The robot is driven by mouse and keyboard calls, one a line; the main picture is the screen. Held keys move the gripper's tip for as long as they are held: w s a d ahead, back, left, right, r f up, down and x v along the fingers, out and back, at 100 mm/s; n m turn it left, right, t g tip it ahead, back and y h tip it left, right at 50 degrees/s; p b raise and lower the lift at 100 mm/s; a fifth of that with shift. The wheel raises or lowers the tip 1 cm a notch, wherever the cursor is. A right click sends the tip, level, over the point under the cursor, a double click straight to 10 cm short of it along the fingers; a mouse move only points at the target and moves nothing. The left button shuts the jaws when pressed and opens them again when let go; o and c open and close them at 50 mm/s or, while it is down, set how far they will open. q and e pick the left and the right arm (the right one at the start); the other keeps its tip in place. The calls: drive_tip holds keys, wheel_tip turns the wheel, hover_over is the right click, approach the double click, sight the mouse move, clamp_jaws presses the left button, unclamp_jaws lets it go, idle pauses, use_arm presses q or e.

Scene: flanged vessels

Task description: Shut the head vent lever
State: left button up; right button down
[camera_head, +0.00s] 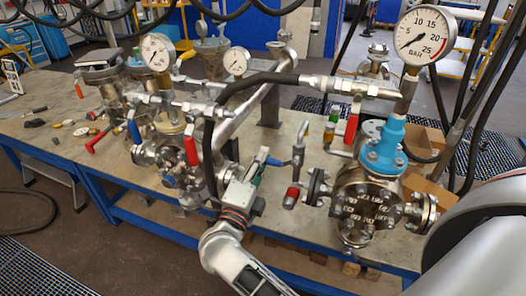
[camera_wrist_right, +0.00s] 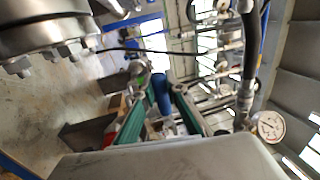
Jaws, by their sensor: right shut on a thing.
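My right gripper (camera_head: 261,166) reaches up from the bottom middle of the head view, in front of the middle vessel's flanges. Its green-padded fingers (camera_wrist_right: 160,100) are shut on a blue lever handle (camera_wrist_right: 161,92), which shows between them in the right wrist view. The fingers hide most of the handle, and I cannot tell the lever's exact angle. My left gripper is not in view.
Red levers hang at the middle vessel (camera_head: 191,150) and the right vessel (camera_head: 351,128). A blue-capped valve (camera_head: 383,150) tops the right vessel. A black hose (camera_head: 228,92) loops close above my gripper. Pressure gauges (camera_head: 425,38) stand high. The left part of the bench (camera_head: 40,130) has free room.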

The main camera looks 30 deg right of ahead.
drive_tip(key=shift+f, duration=0.15)
idle(0.3)
drive_tip(key=c, duration=2)
unclamp_jaws()
drive_tip(key=shift+v, duration=4.2)
drive_tip(key=shift+w, duration=0.1)
drive_tip(key=x, duration=0.8)
drive_tip(key=shift+w+d, duration=0.1)
drive_tip(key=shift+r+b, duration=0.25)
drive_tip(key=shift+b, duration=0.05)
